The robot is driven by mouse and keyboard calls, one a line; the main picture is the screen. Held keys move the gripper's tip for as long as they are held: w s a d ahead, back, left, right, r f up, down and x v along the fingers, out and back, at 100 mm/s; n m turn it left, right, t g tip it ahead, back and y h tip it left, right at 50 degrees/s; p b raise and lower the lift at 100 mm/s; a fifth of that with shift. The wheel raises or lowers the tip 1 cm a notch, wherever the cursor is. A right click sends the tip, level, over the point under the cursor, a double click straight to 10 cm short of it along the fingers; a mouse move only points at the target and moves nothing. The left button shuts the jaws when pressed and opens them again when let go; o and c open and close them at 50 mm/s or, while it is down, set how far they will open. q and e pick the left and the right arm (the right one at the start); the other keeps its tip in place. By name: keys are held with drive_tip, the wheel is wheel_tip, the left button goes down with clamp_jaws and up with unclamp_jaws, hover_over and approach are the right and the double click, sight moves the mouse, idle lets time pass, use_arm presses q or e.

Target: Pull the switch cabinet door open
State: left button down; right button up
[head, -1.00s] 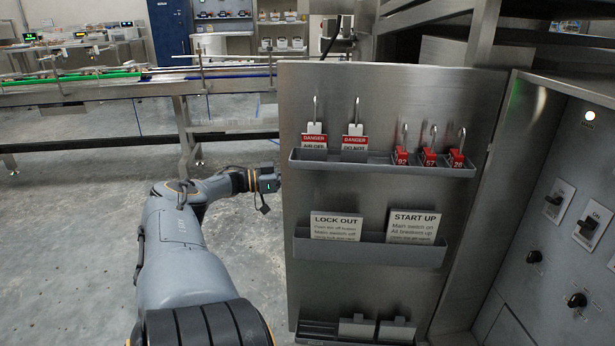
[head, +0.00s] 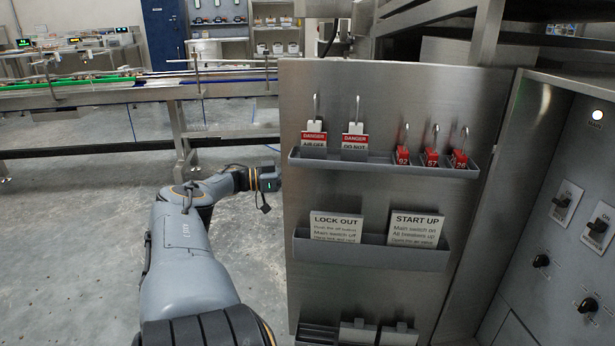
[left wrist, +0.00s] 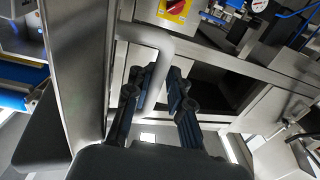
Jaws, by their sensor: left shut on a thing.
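The switch cabinet door (head: 375,85) stands open, its inner face towards me in the head view. Its outer face edge (left wrist: 75,80) shows in the left wrist view. A grey bar handle (left wrist: 163,52) is on its outer side. My left gripper (left wrist: 154,77) is shut around the handle, with one finger on each side of it. In the head view my left wrist (head: 265,180) is at the door's free edge and the fingers are hidden behind the door. The cabinet's switch panel (head: 580,150) shows at the right. My right gripper is not in view.
The door carries an upper rack (head: 380,162) with tags and red padlocks, and a lower rack (head: 370,250) with LOCK OUT and START UP cards. A conveyor (head: 130,92) crosses behind at the left. Open concrete floor (head: 80,220) lies left of the door.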

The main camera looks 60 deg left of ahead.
use_arm(q)
drive_tip(key=c, duration=1.6)
unclamp_jaws()
drive_tip(key=shift+w+a+r, duration=0.1)
drive_tip(key=shift+a+r, duration=0.1)
drive_tip(key=shift+a, duration=0.05)
drive_tip(key=shift+o, duration=1)
drive_tip(key=shift+w+d+f, duration=0.1)
drive_tip(key=shift+w+f, duration=0.05)
drive_tip(key=shift+w, duration=0.05)
drive_tip(key=shift+s, duration=0.1)
drive_tip(key=v, duration=1.1)
drive_tip(key=shift+s, duration=0.45)
